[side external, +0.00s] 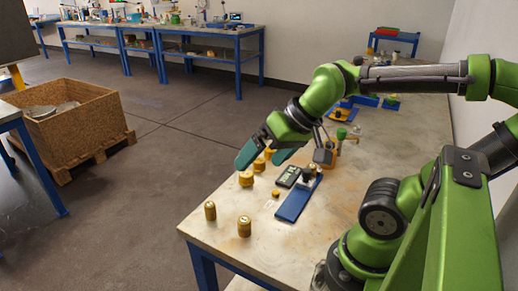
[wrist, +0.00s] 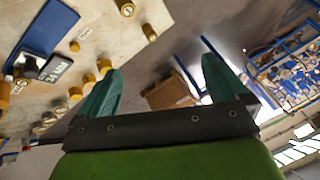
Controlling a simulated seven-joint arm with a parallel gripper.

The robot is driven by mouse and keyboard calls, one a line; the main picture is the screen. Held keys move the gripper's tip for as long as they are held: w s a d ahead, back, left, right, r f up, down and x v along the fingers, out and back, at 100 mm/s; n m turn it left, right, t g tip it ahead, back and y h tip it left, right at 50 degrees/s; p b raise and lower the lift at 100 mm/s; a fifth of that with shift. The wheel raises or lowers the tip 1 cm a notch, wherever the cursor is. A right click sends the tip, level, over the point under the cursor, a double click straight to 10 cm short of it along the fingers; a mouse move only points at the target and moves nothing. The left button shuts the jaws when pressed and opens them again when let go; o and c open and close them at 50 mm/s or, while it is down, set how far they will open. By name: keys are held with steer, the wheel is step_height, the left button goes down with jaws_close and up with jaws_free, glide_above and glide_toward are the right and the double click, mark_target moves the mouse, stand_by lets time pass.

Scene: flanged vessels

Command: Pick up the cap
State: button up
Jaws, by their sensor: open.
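My gripper (side external: 260,163) is open, with its two teal fingers spread above the far left part of the bench. In the wrist view the gripper (wrist: 161,65) shows nothing between its fingers. A small yellow disc (side external: 275,193), which looks like a cap, lies on the bench left of a blue flat plate (side external: 299,199). The disc also shows in the wrist view (wrist: 74,46), apart from the fingers. Several yellow flanged pieces, one at the bench edge (side external: 246,179), stand under and beside the fingers and are partly hidden. I cannot tell for certain which piece is the cap.
Two brass cylinders (side external: 210,211) (side external: 244,227) stand near the bench's front left corner. A dark digital display (side external: 288,176) lies beside the blue plate. A green-knobbed fixture (side external: 341,134) stands behind. The bench (side external: 215,236) is bare around the cylinders; a wooden crate (side external: 75,125) is on the floor.

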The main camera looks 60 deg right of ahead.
steer(key=shift+s+a+r+t, duration=0.25)
steer(key=shift+a+r+t, duration=0.05)
steer(key=shift+a+r, duration=0.1)
steer(key=shift+c, duration=0.8)
steer(key=shift+a+r+n, duration=0.1)
steer(key=shift+r+n, duration=0.1)
steer(key=shift+n, duration=0.1)
steer(key=shift+c, duration=1.4)
